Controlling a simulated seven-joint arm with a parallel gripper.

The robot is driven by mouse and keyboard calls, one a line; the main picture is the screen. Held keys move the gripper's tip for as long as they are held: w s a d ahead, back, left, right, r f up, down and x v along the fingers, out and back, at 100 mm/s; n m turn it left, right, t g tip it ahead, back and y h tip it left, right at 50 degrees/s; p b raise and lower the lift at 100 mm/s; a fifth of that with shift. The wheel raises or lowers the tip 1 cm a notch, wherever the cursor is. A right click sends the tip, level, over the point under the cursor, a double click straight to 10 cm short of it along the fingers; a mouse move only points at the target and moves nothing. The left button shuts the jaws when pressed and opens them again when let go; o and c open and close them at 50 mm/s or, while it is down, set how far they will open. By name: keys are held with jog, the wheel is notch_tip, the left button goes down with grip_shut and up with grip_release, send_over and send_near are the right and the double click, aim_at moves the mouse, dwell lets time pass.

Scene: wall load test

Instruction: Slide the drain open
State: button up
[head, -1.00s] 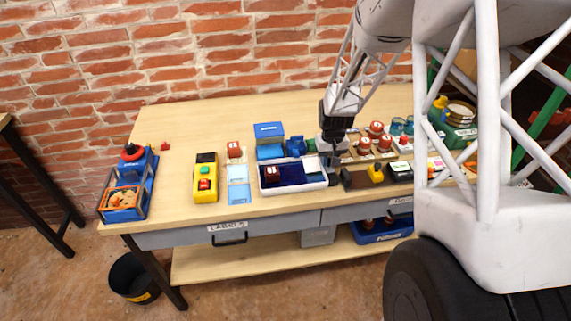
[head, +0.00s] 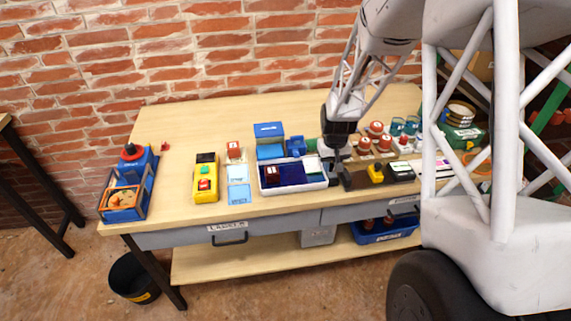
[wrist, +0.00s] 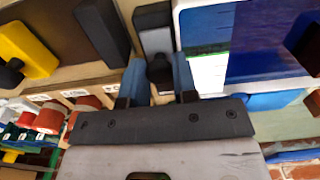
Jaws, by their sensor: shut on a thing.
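The white-rimmed tray (head: 292,191) lies on the table with dark blue panels inside and a white and green patch at its right end. In the wrist view its rim (wrist: 178,22) runs beside my gripper. A small dark knob (wrist: 160,70) sits on a grey strip (wrist: 156,42) next to the tray; I take this to be the drain slide. My gripper (wrist: 158,80) has its two blue-grey fingers on either side of the knob, shut on it. In the head view my gripper (head: 336,172) is at the tray's right end and hides the slide there.
A dark block (wrist: 103,32) stands close beside the grey strip, with a yellow block (head: 376,173) beyond it. Red-capped pieces (head: 376,130) stand behind. A blue box (head: 269,131) is behind the tray. The table's front left (head: 165,215) is clear.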

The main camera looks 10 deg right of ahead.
jog(key=shift+s, duration=0.55)
jog(key=o, duration=0.8)
jog(key=shift+r, duration=0.1)
jog(key=shift+r, duration=3.45)
